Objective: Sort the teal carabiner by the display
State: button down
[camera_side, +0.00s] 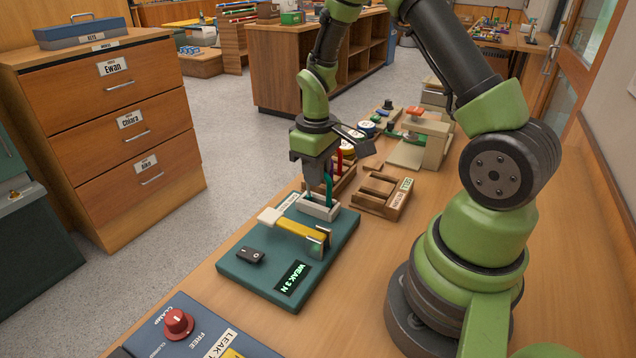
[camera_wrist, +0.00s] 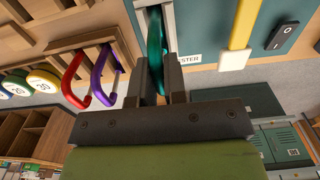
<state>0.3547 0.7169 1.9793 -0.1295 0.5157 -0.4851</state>
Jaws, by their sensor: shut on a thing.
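The teal carabiner (camera_wrist: 155,48) stands upright between my gripper's fingers in the wrist view; in the side view a teal strip of it (camera_side: 329,188) shows beside the fingers. My gripper (camera_side: 318,186) is shut on it, over the pale holder (camera_side: 318,208) at the back of the tester (camera_side: 250,278). The carabiner's lower end is at the holder; I cannot tell whether it touches. A wooden sorting tray (camera_side: 370,205) with two labelled compartments lies right of the tester; one label looks like SELL.
A wooden rack (camera_wrist: 60,45) holds a red carabiner (camera_wrist: 74,82) and a purple carabiner (camera_wrist: 100,80), close to my gripper. The tester has a yellow lever (camera_side: 298,228) and a black switch (camera_side: 251,256). A blue panel with a red knob (camera_side: 178,323) stands in front.

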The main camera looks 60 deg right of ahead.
notch_tip(320, 180, up, 9)
jog(key=shift+d+r, duration=0.1)
jog(key=shift+d, duration=0.05)
jog(key=s+d+f, duration=0.6)
jog(key=s+d, duration=0.2)
jog(key=d, duration=0.1)
jog(key=shift+d+f, duration=0.2)
jog(key=shift+f, duration=0.05)
jog(key=shift+f, duration=0.25)
dwell(1.2)
jog(key=shift+f, duration=0.25)
jog(key=shift+f, duration=0.2)
dwell(0.3)
jog(key=shift+f, duration=1.15)
jog(key=shift+f, duration=0.15)
